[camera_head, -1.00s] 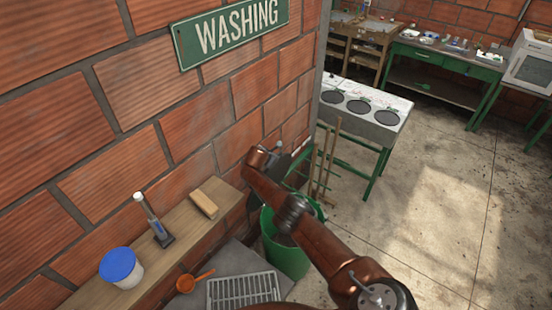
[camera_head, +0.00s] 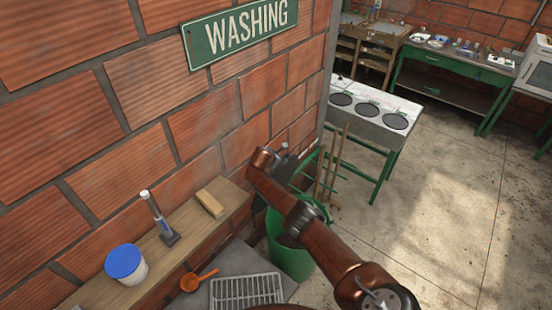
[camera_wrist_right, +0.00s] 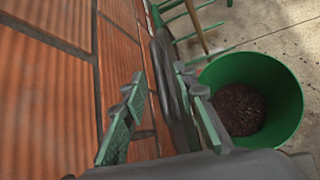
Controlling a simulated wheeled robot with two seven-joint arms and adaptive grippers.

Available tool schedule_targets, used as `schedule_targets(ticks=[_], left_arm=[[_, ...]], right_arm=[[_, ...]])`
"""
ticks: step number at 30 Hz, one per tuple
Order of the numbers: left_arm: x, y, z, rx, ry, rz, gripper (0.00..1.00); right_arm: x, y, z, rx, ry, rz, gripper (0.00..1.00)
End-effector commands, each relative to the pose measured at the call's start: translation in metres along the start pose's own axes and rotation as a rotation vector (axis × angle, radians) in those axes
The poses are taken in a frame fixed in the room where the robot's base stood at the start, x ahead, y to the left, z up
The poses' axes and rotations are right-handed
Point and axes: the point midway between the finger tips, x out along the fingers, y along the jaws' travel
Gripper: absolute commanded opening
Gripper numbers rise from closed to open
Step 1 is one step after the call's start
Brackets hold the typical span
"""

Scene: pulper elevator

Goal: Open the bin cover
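The green bin (camera_head: 290,258) stands on the floor by the brick wall, partly behind my right arm. In the right wrist view the bin (camera_wrist_right: 285,100) is uncovered at the top, with dark reddish grains inside. A dark flat panel, apparently the bin cover (camera_wrist_right: 172,90), stands up steeply beside the wall, left of the bin. My right gripper (camera_wrist_right: 160,78) has its fingers apart, with the panel showing between or behind them. I cannot tell whether they touch it. In the head view the right fingers are mostly hidden. My left gripper is not in view.
A wooden shelf (camera_head: 160,250) on the wall holds a blue-lidded tub (camera_head: 126,265), a brush (camera_head: 158,220) and a wooden block (camera_head: 211,203). An orange scoop (camera_head: 195,281) and metal grate (camera_head: 247,290) lie below. Sticks (camera_head: 333,170) and a burner table (camera_head: 368,115) stand behind the bin.

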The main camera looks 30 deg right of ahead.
Motion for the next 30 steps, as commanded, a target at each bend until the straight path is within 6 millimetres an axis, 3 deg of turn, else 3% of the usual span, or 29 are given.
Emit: schedule_targets(ticks=[8, 22, 30], left_arm=[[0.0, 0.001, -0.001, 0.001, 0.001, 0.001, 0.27], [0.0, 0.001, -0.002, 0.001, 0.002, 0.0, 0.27], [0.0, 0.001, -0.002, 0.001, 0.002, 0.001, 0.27]], right_arm=[[-0.026, -0.001, 0.003, 0.003, -0.003, 0.002, 0.27], [-0.094, 0.0, 0.002, 0.002, -0.003, 0.001, 0.27], [-0.111, 0.0, 0.002, 0.001, -0.004, 0.0, 0.27]])
